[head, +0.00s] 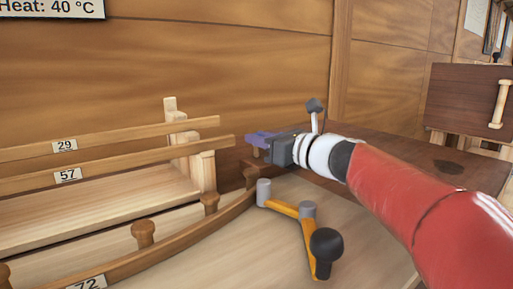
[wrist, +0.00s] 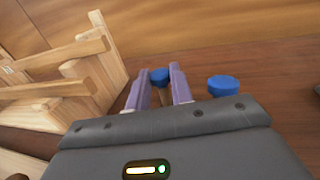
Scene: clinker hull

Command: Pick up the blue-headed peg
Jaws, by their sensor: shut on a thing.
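My gripper (head: 259,138) has purple fingers and is at the end of my red arm, over the near left part of the dark wooden table. In the wrist view, its fingers (wrist: 162,88) are shut on the blue-headed peg (wrist: 159,74), with the blue head showing between the fingertips. The shaft is mostly hidden by the fingers. I cannot tell whether the peg is clear of the surface. A second blue round-headed thing (wrist: 223,85) is on the dark table (wrist: 265,62), apart from the gripper on the right.
A pale wooden rack (head: 203,165) with planks labelled 29 and 57 stands left of the gripper. A curved plank with wooden pegs (head: 143,235) runs in front. An orange-armed tool with a black knob (head: 326,245) is below my arm. A dark wooden panel with a handle (head: 470,98) is at right.

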